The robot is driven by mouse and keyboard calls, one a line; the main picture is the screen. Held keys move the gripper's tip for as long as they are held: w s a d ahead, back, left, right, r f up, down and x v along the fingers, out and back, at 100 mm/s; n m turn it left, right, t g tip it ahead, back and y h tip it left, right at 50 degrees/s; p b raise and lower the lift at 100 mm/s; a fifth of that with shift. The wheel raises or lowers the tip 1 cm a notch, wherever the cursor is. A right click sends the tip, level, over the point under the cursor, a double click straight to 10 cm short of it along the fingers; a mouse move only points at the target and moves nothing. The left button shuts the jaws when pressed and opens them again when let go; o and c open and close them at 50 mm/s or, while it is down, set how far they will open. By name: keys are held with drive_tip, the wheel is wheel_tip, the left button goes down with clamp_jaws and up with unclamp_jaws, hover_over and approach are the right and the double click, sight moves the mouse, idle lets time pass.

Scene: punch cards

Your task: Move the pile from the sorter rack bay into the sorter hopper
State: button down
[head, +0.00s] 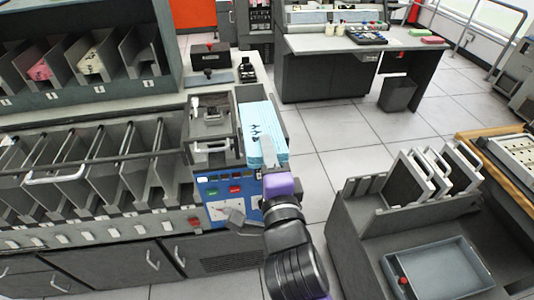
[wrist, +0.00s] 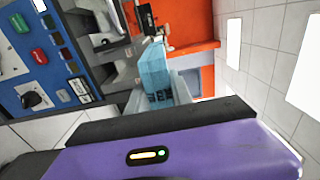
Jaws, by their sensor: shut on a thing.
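A light-blue card pile (head: 262,118) is at the right end of the sorter, with dark marks on its face. It also shows in the wrist view (wrist: 152,70). My gripper (head: 268,150) is shut on the pile from its near side; a pale finger lies against the cards. The sorter hopper seems to be the open grey compartment (head: 240,94) at this end of the machine, right beside the pile. I cannot tell whether the pile rests in it or is held above it. The sorter rack (head: 88,94) at upper left has bays with a pink pile (head: 40,70) and a cream pile (head: 91,62).
The blue control panel (head: 228,190) is just left of my gripper. Grey sorter pockets (head: 85,175) run along the left. A dark cart (head: 372,228) with upright holders stands at right. Tiled floor (head: 340,150) is clear between them.

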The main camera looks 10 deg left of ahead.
sight(255, 108)
drive_tip(key=shift+b+x, duration=0.65)
drive_tip(key=shift+x, duration=1.4)
drive_tip(key=shift+w+r, duration=0.1)
drive_tip(key=shift+b+x, duration=1.1)
drive_tip(key=shift+x, duration=1.05)
drive_tip(key=shift+b+x, duration=1.3)
drive_tip(key=shift+x, duration=0.9)
drive_tip(key=shift+a, duration=0.1)
drive_tip(key=shift+w+a+b, duration=0.2)
drive_tip(key=shift+w+b, duration=0.3)
drive_tip(key=shift+w, duration=0.2)
drive_tip(key=shift+w+a+b, duration=0.15)
drive_tip(key=shift+w+b, duration=0.15)
drive_tip(key=shift+w, duration=0.3)
